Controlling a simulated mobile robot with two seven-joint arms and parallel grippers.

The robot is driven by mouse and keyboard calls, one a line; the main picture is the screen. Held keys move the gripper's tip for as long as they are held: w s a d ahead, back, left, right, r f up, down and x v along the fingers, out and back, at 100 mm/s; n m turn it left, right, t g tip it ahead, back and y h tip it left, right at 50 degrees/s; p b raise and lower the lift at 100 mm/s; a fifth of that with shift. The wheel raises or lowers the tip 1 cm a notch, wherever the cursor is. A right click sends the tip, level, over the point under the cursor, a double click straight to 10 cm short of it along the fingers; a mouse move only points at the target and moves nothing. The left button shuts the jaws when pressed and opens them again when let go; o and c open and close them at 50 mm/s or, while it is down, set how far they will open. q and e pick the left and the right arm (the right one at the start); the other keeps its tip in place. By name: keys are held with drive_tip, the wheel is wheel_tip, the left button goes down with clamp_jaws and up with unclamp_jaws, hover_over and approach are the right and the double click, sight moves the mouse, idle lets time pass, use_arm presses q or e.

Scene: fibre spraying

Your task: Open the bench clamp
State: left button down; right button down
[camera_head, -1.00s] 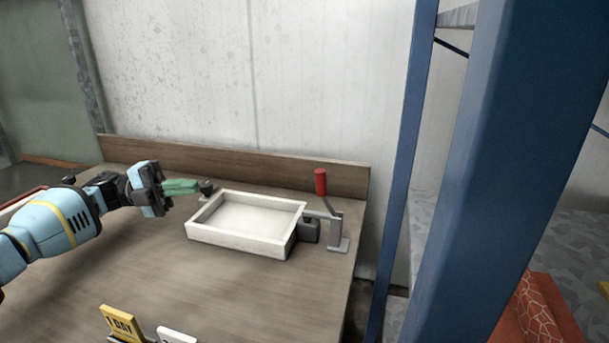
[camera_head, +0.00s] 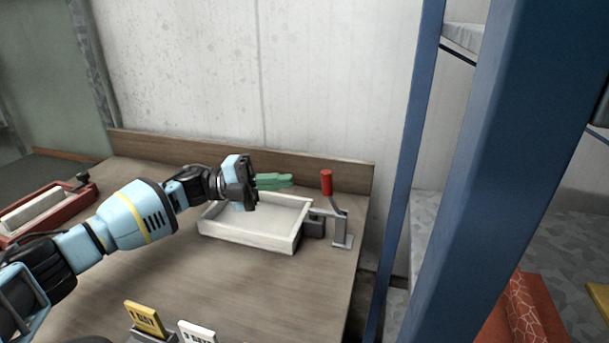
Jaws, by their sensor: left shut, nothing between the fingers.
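The bench clamp (camera_head: 340,232) stands at the right end of the bench, a grey metal bracket with an upright red handle (camera_head: 326,183). Its grey arm reaches left to a dark block at the right side of the white tray (camera_head: 245,239). My left gripper (camera_head: 288,181) comes in from the left with its green fingers shut and empty. In the picture it is above the back of the tray, pointing right, with a gap to the red handle. My right gripper is out of view.
A red mould (camera_head: 60,208) with a pale bar lies at the far left. Yellow (camera_head: 145,317) and white (camera_head: 197,332) cards stand at the front. A blue rack post (camera_head: 490,170) rises on the right. The bench (camera_head: 235,285) before the tray is clear.

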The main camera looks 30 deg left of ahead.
sight(327, 195)
use_arm(q)
drive_tip(key=shift+p+x, duration=0.5)
drive_tip(key=shift+x, duration=2.25)
